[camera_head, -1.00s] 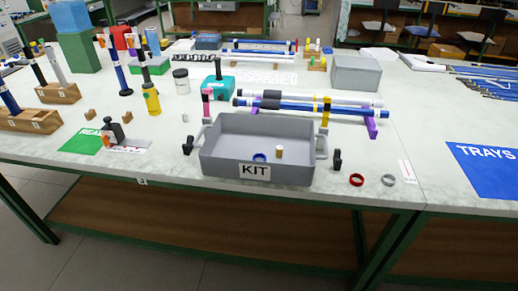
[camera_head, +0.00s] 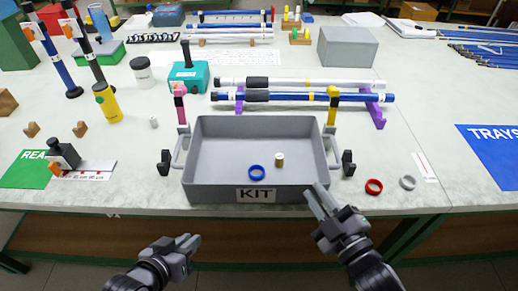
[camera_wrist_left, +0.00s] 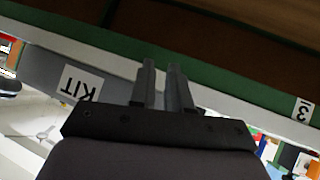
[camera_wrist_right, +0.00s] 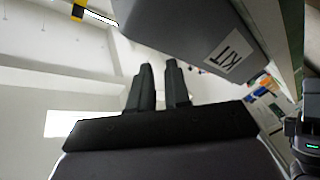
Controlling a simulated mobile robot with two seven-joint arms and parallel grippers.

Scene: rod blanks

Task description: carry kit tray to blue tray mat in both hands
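The grey kit tray (camera_head: 222,160), labelled KIT, sits on the bench near its front edge. It has a bracket-like handle with a black piece at each side, left (camera_head: 166,162) and right (camera_head: 348,163). A blue ring (camera_head: 257,171) and a tan cylinder (camera_head: 279,159) are inside. The blue mat marked TRAYS (camera_head: 492,150) lies at the right, bare where visible. My left gripper (camera_head: 190,242) is slightly open and empty, in front of the bench edge. My right gripper (camera_head: 316,197) is slightly open and empty, by the tray's front right corner; contact cannot be told.
A red ring (camera_head: 373,187) and a grey ring (camera_head: 408,182) lie right of the tray. Rods rest on purple stands (camera_head: 375,112) behind it. A black-topped tool (camera_head: 63,155) and green mat (camera_head: 25,169) are at the left. Bench between tray and blue mat is mostly clear.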

